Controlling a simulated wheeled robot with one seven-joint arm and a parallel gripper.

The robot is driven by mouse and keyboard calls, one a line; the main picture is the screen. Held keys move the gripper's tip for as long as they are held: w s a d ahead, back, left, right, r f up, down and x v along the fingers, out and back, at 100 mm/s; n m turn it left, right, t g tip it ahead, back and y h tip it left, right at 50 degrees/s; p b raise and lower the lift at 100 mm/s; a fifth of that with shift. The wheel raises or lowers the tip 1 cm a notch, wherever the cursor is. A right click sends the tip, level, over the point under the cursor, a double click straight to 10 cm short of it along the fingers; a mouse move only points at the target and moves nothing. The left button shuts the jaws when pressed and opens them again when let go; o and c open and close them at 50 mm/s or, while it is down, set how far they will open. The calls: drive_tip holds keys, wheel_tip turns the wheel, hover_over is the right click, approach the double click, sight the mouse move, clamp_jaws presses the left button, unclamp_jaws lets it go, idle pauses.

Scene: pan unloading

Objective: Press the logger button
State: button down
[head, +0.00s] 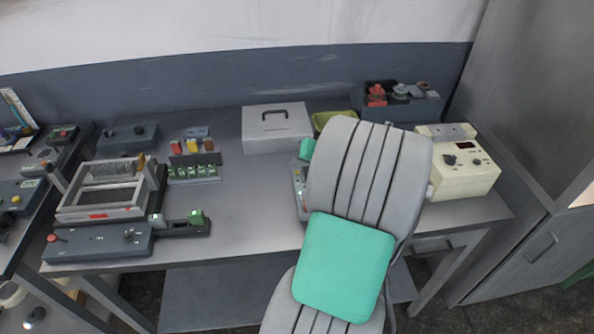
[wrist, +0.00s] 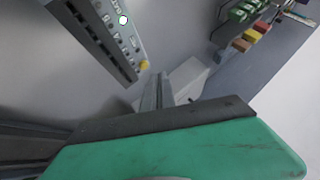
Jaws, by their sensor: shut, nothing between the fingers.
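A narrow grey panel (head: 298,190) with small controls lies on the table, partly hidden behind my arm. In the wrist view this panel (wrist: 105,30) shows a row of controls, a lit white spot (wrist: 123,20) and a yellow knob (wrist: 145,64) at its end. No readable label marks the logger or its button, so I cannot tell for sure which it is. My gripper (wrist: 160,78) is shut and empty, its fingers beside the yellow knob in the picture; I cannot tell the height between them. In the head view my arm hides the fingers.
A grey box with a handle (head: 277,140) stands at the back. A cream device (head: 465,180) is at the right. At the left are a frame device (head: 100,205), a control panel (head: 95,242) and coloured modules (head: 193,165). The table's middle front (head: 250,225) is clear.

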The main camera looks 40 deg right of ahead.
drive_tip(key=shift+r+p, duration=1.85)
drive_tip(key=shift+r, duration=1.05)
